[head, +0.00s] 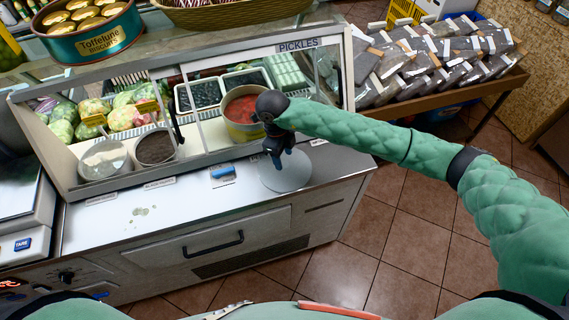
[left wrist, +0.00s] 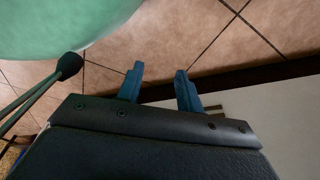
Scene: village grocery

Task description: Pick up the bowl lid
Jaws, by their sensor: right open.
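A round, flat, pale grey lid (head: 295,178) lies on the steel counter in front of the glass case, near the counter's right end. My right gripper (head: 279,164) points down over the middle of the lid, with its fingers open. Its fingers hide the lid's centre, so I cannot tell whether they touch it or stand around a knob. My left gripper (left wrist: 160,84) shows in the left wrist view with its two blue fingers apart and nothing between them. It is not in the head view.
The pickles case (head: 298,46) stands behind the lid, with a bowl of red food (head: 244,104) inside. A blue-handled object (head: 222,172) lies left of the lid. A scale (head: 22,200) stands far left. Wrapped packets (head: 430,60) fill a table at right.

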